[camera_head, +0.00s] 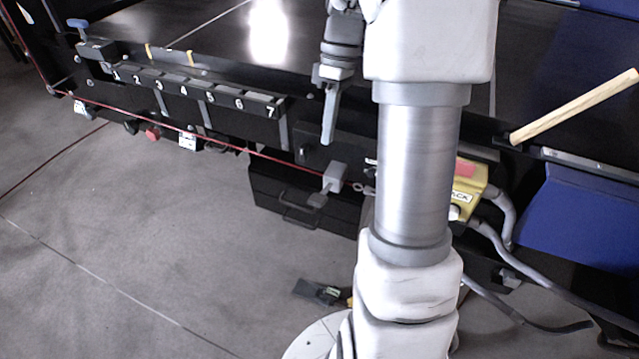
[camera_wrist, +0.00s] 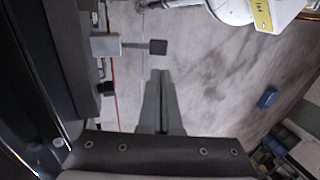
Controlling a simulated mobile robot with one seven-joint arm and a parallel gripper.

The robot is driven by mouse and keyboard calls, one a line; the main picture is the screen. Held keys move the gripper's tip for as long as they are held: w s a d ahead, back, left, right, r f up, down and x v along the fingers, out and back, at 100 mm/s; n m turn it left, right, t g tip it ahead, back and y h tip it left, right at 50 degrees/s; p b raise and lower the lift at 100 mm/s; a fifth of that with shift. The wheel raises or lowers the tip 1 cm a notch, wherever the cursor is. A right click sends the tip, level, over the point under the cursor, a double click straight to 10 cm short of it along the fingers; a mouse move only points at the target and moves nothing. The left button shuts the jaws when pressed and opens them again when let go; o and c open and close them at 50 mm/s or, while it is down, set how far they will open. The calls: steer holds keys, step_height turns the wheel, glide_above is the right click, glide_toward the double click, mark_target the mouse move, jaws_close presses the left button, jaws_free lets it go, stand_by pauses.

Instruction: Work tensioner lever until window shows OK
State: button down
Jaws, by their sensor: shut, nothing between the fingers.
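The tensioner lever looks to be the grey block with a short arm and paddle (camera_head: 317,200) on the red cord at the conveyor's front. In the wrist view its dark paddle (camera_wrist: 158,47) sticks out to the right of the grey block (camera_wrist: 105,45). My gripper (camera_head: 328,140) points down above the lever, fingers together and empty. In the wrist view the fingertips (camera_wrist: 160,73) lie just short of the paddle, with a visible gap. A yellow box (camera_head: 481,177) carries a white window (camera_head: 462,197) reading "ACK"; my arm hides its left part.
The red cord (camera_head: 230,147) runs along the conveyor front below the numbered blocks (camera_head: 190,90). A dark drawer box (camera_head: 290,205) hangs below the lever. A wooden handle (camera_head: 575,107) sticks up at right. Grey cables (camera_head: 520,270) hang from the yellow box. Floor at left is clear.

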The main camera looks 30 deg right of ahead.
mark_target(318, 198)
steer(key=p+x, duration=0.1)
steer(key=x, duration=1.1)
steer(key=shift+s+a+f, duration=0.1)
steer(key=shift+f, duration=0.15)
steer(key=shift+f+b, duration=0.2)
steer(key=shift+b, duration=0.2)
